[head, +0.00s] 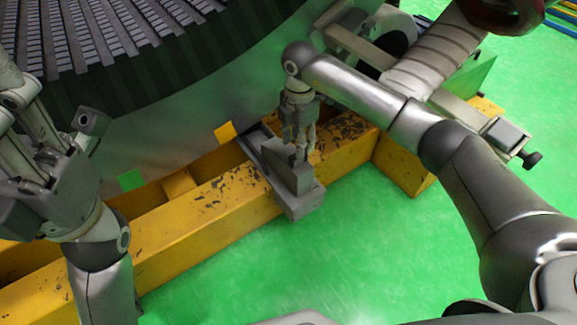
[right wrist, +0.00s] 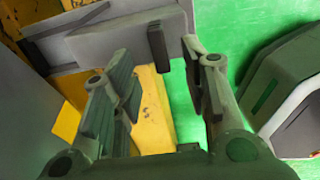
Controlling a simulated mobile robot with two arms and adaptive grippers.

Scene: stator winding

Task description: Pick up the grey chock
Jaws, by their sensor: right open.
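The grey chock (head: 290,185) lies across the yellow beam (head: 205,215) at the foot of the large stator (head: 180,130). It has a long flat part and a raised block at its near end. My right gripper (head: 304,150) points down just above the raised block. In the right wrist view my right gripper (right wrist: 158,95) has its fingers apart with nothing between them, and the grey chock (right wrist: 110,42) shows beyond the fingertips. I cannot tell whether a finger touches it. My left gripper (head: 52,105) is at the left, fingers spread, empty, away from the chock.
The stator fills the upper left. Grey machine parts (head: 465,110) stand behind my right arm at the upper right. The yellow frame runs along the stator's base. The green floor (head: 350,245) in front of the frame is clear.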

